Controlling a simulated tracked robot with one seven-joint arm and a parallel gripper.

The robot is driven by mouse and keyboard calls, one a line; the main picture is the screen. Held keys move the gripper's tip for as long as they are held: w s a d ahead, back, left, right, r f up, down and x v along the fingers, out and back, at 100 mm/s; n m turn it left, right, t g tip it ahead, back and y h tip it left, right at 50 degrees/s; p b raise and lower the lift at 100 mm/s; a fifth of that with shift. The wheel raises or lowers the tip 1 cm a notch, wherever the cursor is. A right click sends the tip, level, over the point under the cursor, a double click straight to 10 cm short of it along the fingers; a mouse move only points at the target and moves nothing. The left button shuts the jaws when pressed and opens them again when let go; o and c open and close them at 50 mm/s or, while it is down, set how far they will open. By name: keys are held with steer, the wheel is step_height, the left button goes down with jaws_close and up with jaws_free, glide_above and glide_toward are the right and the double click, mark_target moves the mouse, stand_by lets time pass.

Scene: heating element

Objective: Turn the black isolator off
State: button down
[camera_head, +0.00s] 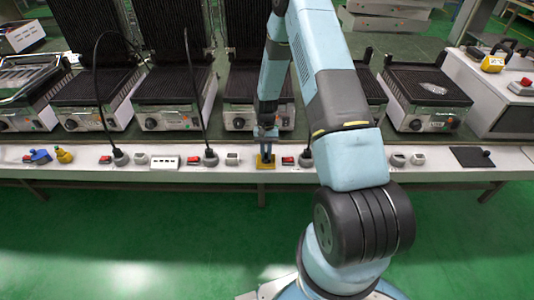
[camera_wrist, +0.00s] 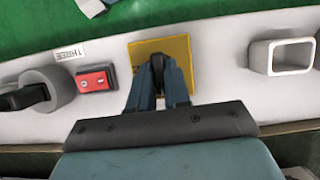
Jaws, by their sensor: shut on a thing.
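A black isolator handle (camera_wrist: 157,64) stands on a square yellow plate (camera_wrist: 150,47) on the white bench rail. My gripper (camera_wrist: 160,72) is over this plate, with its two fingers shut around the black handle. The fingers hide most of the handle, so its exact turn angle cannot be told. In the head view my gripper (camera_head: 266,150) reaches down to the same yellow plate (camera_head: 265,166) near the middle of the rail.
A red switch (camera_wrist: 96,80) and a grey round socket with a black plug (camera_wrist: 48,90) are left of the yellow plate in the wrist view. A grey hollow square fitting (camera_wrist: 280,56) is to its right. Several black grills (camera_head: 180,95) stand behind the rail.

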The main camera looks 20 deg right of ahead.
steer(key=shift+s+a, duration=0.1)
steer(key=shift+s, duration=0.05)
steer(key=c, duration=1.1)
jaws_free()
steer(key=shift+r, duration=0.1)
steer(key=v, duration=1.3)
steer(key=shift+w+r, duration=0.2)
